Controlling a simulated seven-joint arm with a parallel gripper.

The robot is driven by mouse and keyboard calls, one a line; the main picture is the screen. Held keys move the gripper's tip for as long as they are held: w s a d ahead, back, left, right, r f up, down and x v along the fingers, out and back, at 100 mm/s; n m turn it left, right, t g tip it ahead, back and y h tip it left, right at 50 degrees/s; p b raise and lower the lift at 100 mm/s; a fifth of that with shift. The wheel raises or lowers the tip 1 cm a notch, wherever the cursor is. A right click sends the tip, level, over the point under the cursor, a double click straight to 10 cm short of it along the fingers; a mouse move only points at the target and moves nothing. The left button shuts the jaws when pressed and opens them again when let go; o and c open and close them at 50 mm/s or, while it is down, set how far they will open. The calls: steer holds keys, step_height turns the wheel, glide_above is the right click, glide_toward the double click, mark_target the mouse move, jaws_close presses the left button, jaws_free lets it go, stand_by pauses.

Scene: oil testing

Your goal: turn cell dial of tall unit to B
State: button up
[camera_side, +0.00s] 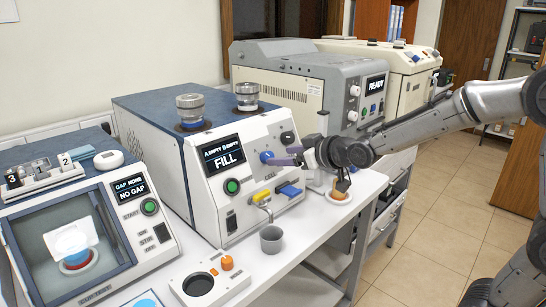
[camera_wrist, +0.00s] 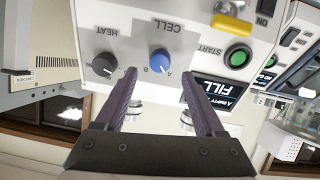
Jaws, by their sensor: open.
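The tall unit (camera_side: 150,130) has a blue top, a white front and a display (camera_side: 222,155) reading A EMPTY, B EMPTY, FILL. Its blue cell dial (camera_side: 267,157) is on the sloped front panel. In the wrist view the dial (camera_wrist: 160,62) sits under the word CELL, with small letters A and B beside it; which letter its pointer faces is too small to tell. My gripper (camera_side: 286,156) is in front of the panel, fingers pointing at the dial. In the wrist view my gripper (camera_wrist: 161,74) is open, with the dial centred between its purple fingertips, not gripped.
A dark HEAT knob (camera_wrist: 105,64) and a green START button (camera_wrist: 238,56) flank the dial. Below are a yellow lever (camera_side: 262,196) and a blue lever (camera_side: 289,190). A grey cup (camera_side: 271,239) stands beneath on the bench. A grey READY machine (camera_side: 300,85) stands behind.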

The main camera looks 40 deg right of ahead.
mark_target(273, 156)
steer(key=shift+x, duration=2.5)
steer(key=shift+c, duration=0.3)
jaws_close()
